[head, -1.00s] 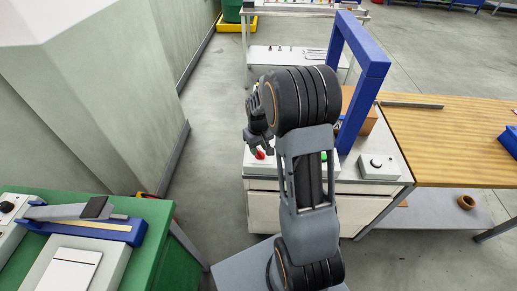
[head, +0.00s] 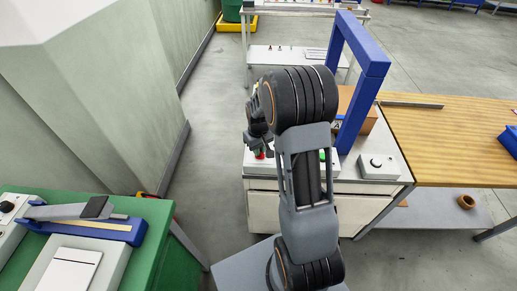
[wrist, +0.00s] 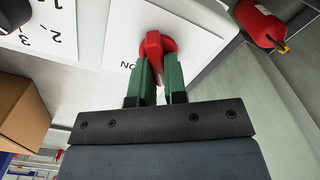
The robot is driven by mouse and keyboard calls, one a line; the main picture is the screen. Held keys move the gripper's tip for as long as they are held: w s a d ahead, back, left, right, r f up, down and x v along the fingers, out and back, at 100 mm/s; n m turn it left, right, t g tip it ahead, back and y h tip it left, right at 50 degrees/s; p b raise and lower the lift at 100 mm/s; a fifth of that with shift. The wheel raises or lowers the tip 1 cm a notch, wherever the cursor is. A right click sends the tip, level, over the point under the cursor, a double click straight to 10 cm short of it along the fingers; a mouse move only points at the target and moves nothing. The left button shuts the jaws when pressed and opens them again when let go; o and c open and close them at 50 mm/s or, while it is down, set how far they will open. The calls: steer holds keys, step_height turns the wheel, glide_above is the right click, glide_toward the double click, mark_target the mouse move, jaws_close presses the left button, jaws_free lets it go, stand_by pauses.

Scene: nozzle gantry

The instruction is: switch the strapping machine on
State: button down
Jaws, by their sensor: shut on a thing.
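The strapping machine is a white cabinet (head: 262,205) with a blue arch (head: 374,72) over its top. Its red rotary switch (wrist: 155,45) sits on a white panel (wrist: 115,30) in the wrist view, with partly covered lettering to the left of it. In the head view only a bit of the red switch (head: 260,156) shows below my gripper (head: 262,146). In the wrist view the green fingers of my gripper (wrist: 160,78) are shut on the switch's handle, one on each side. The handle points down the picture, between the fingers.
A black dial (wrist: 14,14) with printed numbers is left of the switch. A cardboard box (wrist: 28,115) stands nearby. A red extinguisher-like cylinder (wrist: 262,22) is at upper right. A grey box with a button (head: 378,166) sits right of the arch; a green bench (head: 160,225) is at left.

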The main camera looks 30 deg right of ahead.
steer(key=shift+m, duration=0.3)
steer(key=m, duration=0.3)
steer(key=shift+d+b, duration=0.1)
steer(key=shift+b, duration=0.3)
steer(key=m, duration=0.3)
steer(key=shift+d+m+b, duration=0.15)
steer(key=shift+m+b, duration=0.15)
steer(key=m, duration=0.6)
steer(key=shift+s+d+m+b, duration=0.15)
steer(key=shift+s+m+b, duration=0.1)
steer(key=shift+m+b, duration=0.15)
steer(key=c, duration=1.2)
jaws_free()
steer(key=shift+o, duration=0.2)
steer(key=shift+r, duration=0.1)
step_height(320, 180, up, 14)
